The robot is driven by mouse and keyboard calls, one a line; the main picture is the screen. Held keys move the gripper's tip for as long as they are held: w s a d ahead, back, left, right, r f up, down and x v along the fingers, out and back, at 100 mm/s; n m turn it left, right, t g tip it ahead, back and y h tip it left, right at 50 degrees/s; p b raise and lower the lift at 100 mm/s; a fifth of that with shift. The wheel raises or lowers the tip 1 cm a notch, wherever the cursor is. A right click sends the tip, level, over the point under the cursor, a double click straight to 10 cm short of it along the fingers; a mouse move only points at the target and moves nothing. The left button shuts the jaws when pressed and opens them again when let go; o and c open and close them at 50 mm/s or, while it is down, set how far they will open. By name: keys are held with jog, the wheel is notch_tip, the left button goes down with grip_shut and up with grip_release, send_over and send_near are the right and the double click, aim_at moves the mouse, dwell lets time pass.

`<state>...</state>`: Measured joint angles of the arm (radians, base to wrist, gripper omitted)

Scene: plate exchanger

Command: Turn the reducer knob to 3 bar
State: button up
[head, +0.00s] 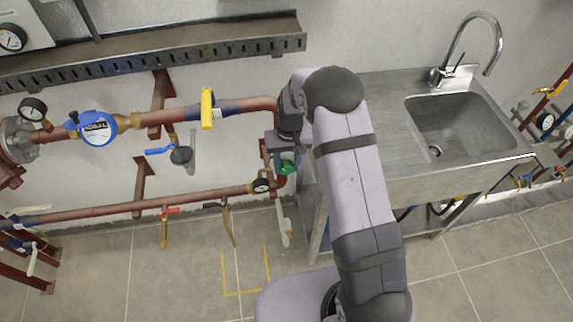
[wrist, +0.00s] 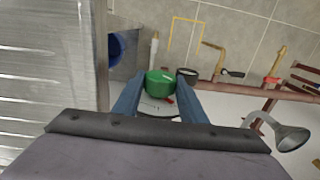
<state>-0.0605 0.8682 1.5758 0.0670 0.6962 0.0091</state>
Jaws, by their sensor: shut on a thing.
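The green reducer knob (head: 288,168) is on the pipework at the left end of the steel counter. It also shows in the wrist view (wrist: 160,84), between my gripper's two blue fingers (wrist: 161,92). My gripper is shut on the knob, one finger on each side. In the head view my wrist covers most of the fingers. A small dark-rimmed pressure gauge (head: 262,186) is on the lower pipe just left of the knob. Its reading is too small to make out. In the wrist view a pale dial with a red mark (wrist: 156,103) shows partly below the knob.
The steel counter with a sink (head: 465,120) stands to the right of my arm. Red pipes run along the left wall, with a yellow-handled valve (head: 207,109), a blue meter (head: 97,128) and a red-handled valve (head: 168,211). The tiled floor (head: 190,275) in front is mostly clear.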

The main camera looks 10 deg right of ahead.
jog(key=y+b, duration=0.2)
jog(key=shift+d+f+y+b, duration=0.25)
jog(key=shift+d+y+b, duration=0.05)
jog(key=shift+b, duration=0.05)
jog(key=y+b, duration=0.1)
jog(key=b, duration=0.1)
jog(key=y+b, duration=0.1)
jog(key=b, duration=0.1)
jog(key=shift+w+d+f+y, duration=0.1)
jog(key=shift+d+f+y, duration=0.1)
jog(key=shift+f+y, duration=0.1)
jog(key=y+b, duration=0.3)
jog(key=b, duration=0.1)
jog(key=shift+d, duration=0.15)
jog(key=shift+r+y+b, duration=0.2)
jog(key=shift+y+b, duration=0.6)
jog(key=shift+b, duration=0.1)
jog(key=shift+r, duration=0.1)
jog(key=o, duration=1)
jog(key=shift+c, duration=0.2)
jog(key=shift+o, duration=0.5)
